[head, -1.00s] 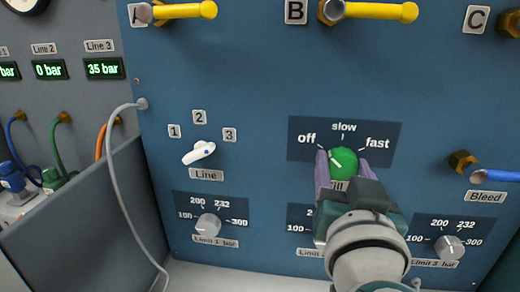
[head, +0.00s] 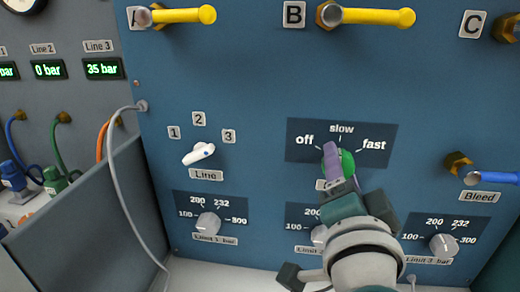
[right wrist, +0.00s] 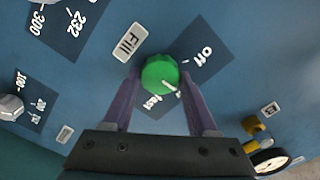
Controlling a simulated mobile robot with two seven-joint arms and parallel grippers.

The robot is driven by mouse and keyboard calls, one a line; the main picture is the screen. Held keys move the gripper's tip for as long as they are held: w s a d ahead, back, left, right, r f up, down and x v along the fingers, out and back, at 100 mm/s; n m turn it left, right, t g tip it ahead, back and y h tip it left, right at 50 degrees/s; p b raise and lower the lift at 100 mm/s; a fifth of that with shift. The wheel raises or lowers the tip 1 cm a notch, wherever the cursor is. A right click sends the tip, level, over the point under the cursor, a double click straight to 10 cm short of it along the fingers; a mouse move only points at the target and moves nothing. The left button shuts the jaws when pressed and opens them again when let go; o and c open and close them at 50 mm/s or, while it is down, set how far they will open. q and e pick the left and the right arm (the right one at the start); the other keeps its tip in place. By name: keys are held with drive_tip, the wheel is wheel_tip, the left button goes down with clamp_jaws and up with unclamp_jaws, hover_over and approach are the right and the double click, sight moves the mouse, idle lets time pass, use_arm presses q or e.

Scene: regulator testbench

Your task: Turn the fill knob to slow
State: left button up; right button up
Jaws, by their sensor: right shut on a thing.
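The green fill knob (head: 347,162) sits on a dark plate marked off (head: 304,139), slow (head: 342,128) and fast (head: 374,145). My right gripper (head: 334,156) is shut on this knob. In the head view a purple finger covers the knob's left part and hides its pointer. In the right wrist view the knob (right wrist: 160,75) sits between the two fingers of my gripper (right wrist: 160,88). Its white mark points between the off and fast labels. The slow label is hidden there. My left gripper is not in view.
The white Line knob (head: 199,154) is to the left, the Limit 1 knob (head: 208,224) below it. The Limit 3 knob (head: 444,245) and blue Bleed handle (head: 493,177) are to the right. Yellow handles (head: 378,17) stick out above. A grey hose (head: 112,170) hangs at left.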

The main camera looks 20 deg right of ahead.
drive_tip(key=shift+m, duration=0.3)
drive_tip(key=o, duration=1.4)
drive_tip(key=p+v, duration=0.1)
drive_tip(key=v, duration=0.9)
